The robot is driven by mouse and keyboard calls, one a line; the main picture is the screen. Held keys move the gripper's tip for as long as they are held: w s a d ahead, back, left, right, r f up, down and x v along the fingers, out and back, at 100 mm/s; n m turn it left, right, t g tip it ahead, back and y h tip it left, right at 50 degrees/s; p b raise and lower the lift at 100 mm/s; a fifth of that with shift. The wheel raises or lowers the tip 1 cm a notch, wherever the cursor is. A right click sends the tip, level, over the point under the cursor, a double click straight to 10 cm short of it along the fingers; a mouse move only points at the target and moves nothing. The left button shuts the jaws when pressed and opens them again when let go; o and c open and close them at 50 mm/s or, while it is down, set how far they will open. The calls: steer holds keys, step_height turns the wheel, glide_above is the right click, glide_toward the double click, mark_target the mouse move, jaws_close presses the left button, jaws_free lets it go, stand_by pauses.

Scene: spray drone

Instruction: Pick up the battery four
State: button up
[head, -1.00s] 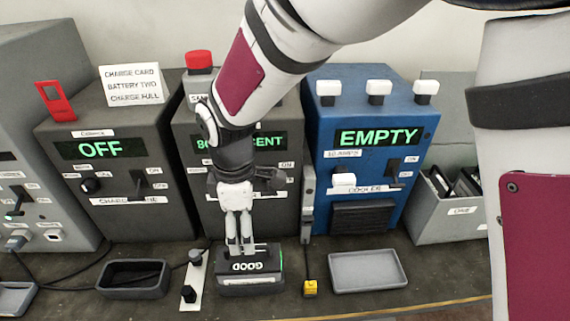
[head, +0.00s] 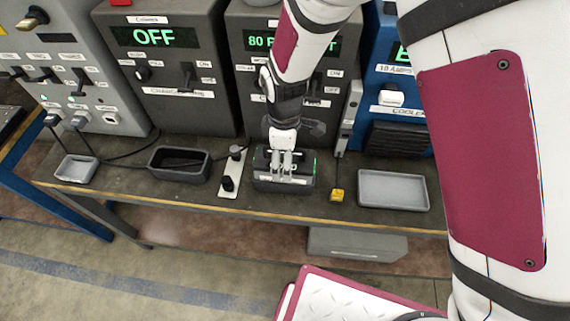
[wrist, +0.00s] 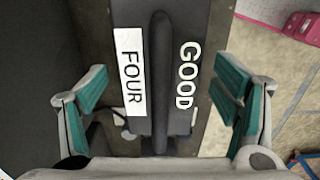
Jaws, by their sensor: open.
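Battery four (wrist: 175,80) is a dark block with a raised ridge along its top, a white FOUR label and the word GOOD, seen close in the wrist view. In the head view the battery (head: 284,184) sits at the bench's front, below the middle machine. My gripper (head: 286,170) is right above it, pointing down. In the wrist view my gripper (wrist: 160,110) is open, with one teal-padded finger on each side of the battery's ridge. Whether the fingers touch the battery cannot be told. My fingers partly hide the battery's top in the head view.
Left of the battery stand a white switch strip (head: 233,172) and a black tray (head: 180,176). To the right are a small yellow block (head: 337,195) on a cable and a grey tray (head: 394,202). Dark machines (head: 175,100) and a blue cooler (head: 398,125) stand close behind.

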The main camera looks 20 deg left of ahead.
steer(key=shift+f, duration=0.15)
steer(key=c, duration=1.7)
steer(key=shift+w, duration=0.1)
jaws_close()
steer(key=shift+r, duration=0.2)
